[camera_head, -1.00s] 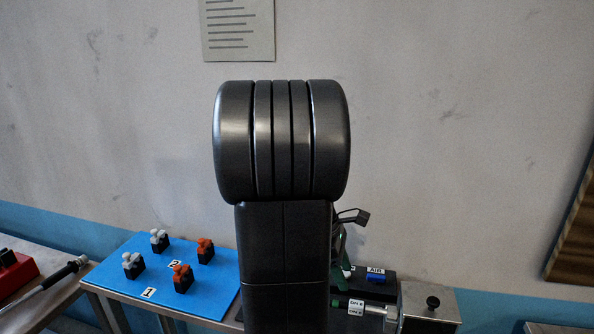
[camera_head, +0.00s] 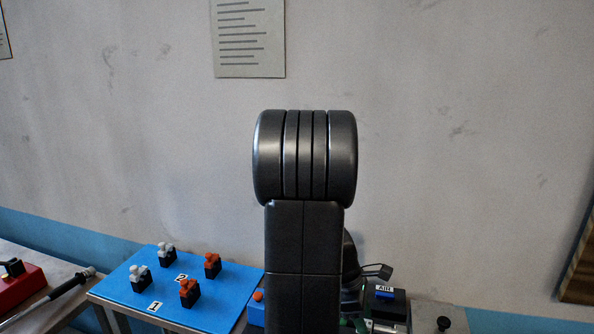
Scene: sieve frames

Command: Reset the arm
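My dark grey arm stands upright in the middle of the head view and fills much of the centre. A small dark end part of my arm, probably my gripper (camera_head: 376,271), juts out at right behind the arm, low over the bench near the block marked AIR (camera_head: 385,293). The rest of it is hidden behind the arm, so its fingers cannot be made out, nor whether it holds anything.
A blue board (camera_head: 213,300) at left carries grey and orange pieces on black blocks, with labels 1 and 2. An orange-topped piece (camera_head: 258,296) sits beside my arm.

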